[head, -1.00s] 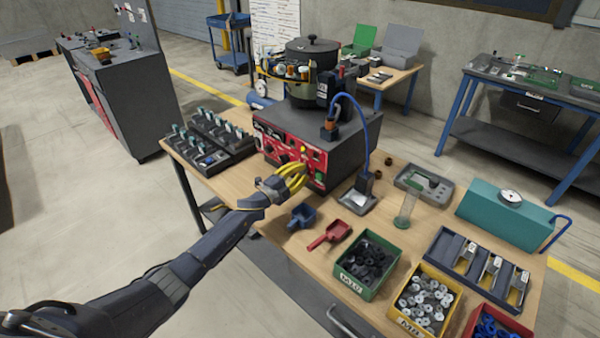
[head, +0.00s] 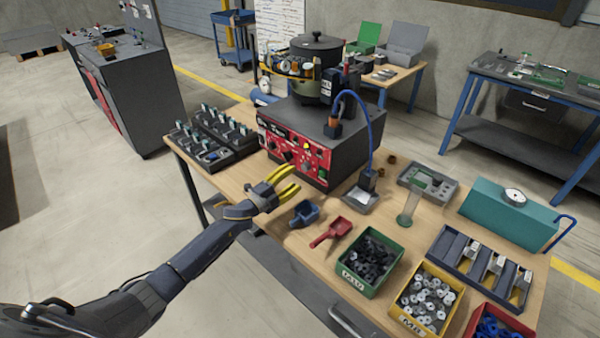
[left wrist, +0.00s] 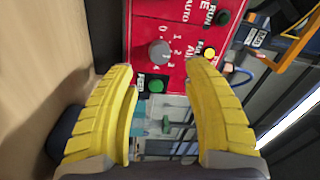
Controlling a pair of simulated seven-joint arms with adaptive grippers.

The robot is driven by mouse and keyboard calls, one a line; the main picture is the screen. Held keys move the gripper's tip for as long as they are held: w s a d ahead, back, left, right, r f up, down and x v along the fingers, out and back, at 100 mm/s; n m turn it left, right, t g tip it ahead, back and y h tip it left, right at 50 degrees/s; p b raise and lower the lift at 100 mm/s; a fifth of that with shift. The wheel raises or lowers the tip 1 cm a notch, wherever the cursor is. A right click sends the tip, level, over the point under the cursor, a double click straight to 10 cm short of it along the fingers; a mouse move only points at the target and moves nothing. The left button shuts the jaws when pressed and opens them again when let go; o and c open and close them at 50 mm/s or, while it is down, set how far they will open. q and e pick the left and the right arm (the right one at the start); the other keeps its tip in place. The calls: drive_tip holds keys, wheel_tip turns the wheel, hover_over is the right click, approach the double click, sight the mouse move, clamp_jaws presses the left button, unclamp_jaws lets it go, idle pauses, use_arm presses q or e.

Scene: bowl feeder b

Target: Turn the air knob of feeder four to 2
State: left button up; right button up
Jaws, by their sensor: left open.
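The feeder (head: 350,138) is a dark box with a bowl on top and a red control panel (head: 297,154) on its front. I cannot read the knob's setting. A green button (left wrist: 155,85) and a yellow lamp (left wrist: 209,53) are near it. My left gripper (head: 291,178) has yellow fingers, open and empty, in front of the panel and apart from it. My right gripper is not in view.
A blue scoop (head: 304,213), a red scoop (head: 331,232) and a green bin (head: 370,262) stand on the bench to the right of my left gripper. A rack of dark fixtures (head: 212,140) stands left of the feeder. A blue hose (head: 371,115) arches at the feeder's right.

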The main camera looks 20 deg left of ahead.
use_arm(q)
drive_tip(key=shift+v, duration=2.85)
